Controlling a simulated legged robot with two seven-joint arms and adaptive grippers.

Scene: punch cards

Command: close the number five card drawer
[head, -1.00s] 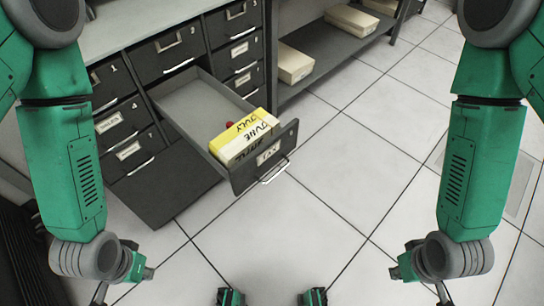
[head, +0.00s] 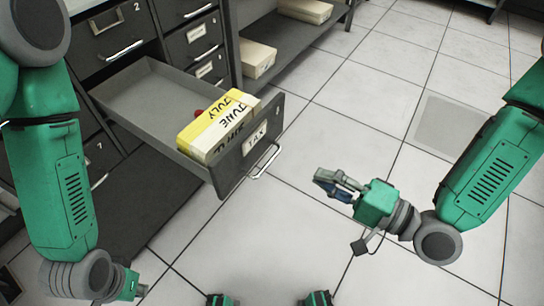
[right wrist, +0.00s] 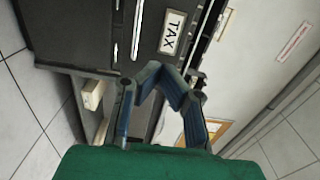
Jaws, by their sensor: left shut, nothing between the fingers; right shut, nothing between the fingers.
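One dark grey card drawer (head: 150,92) is pulled well out of the cabinet; its front carries a "TAX" label (head: 255,138) and a metal handle (head: 267,162). No number on this front can be read. A stack of yellow and white cards (head: 215,128), marked June and July, lies near the front of the drawer. My right gripper (head: 334,185) is shut and empty, apart from the drawer front and to its right. In the right wrist view the fingers (right wrist: 165,75) are below the TAX label (right wrist: 173,32). My left gripper (head: 130,287) is at the lower left, fingertips largely hidden.
The cabinet has other shut drawers, including number 2 (head: 115,30) above the open one and number 7 (head: 98,165) below. A dark shelf (head: 290,50) with boxes (head: 257,58) stands to the right. The tiled floor (head: 400,100) in front is clear.

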